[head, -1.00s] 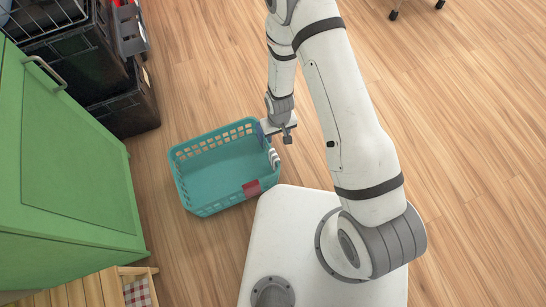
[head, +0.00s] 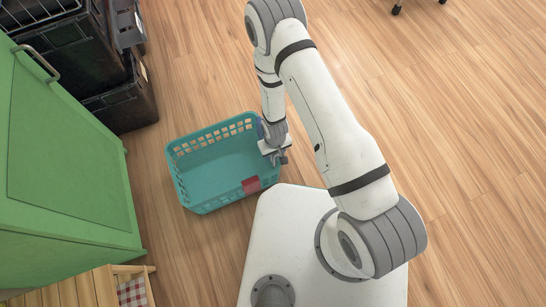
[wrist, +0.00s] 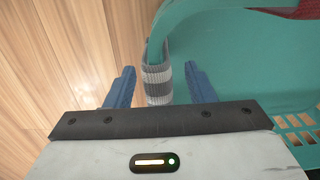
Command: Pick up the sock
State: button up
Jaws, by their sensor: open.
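The sock (wrist: 157,82) is striped grey and white and hangs over the rim of the teal basket, as the wrist view shows. My gripper (wrist: 162,88) is open, with one blue finger on each side of the sock and a gap on both sides. In the head view my gripper (head: 276,157) is over the right edge of the basket (head: 181,187) and hides the sock there.
A red item (head: 251,185) is at the basket's near side. A green cabinet (head: 65,150) stands to the left, with dark crates (head: 125,105) behind it. A wooden piece with checked cloth (head: 131,291) is at the bottom left. Floor to the right is clear.

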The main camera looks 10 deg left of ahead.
jog(key=shift+r, duration=0.1)
jog(key=c, duration=1)
jog(key=shift+c, duration=0.2)
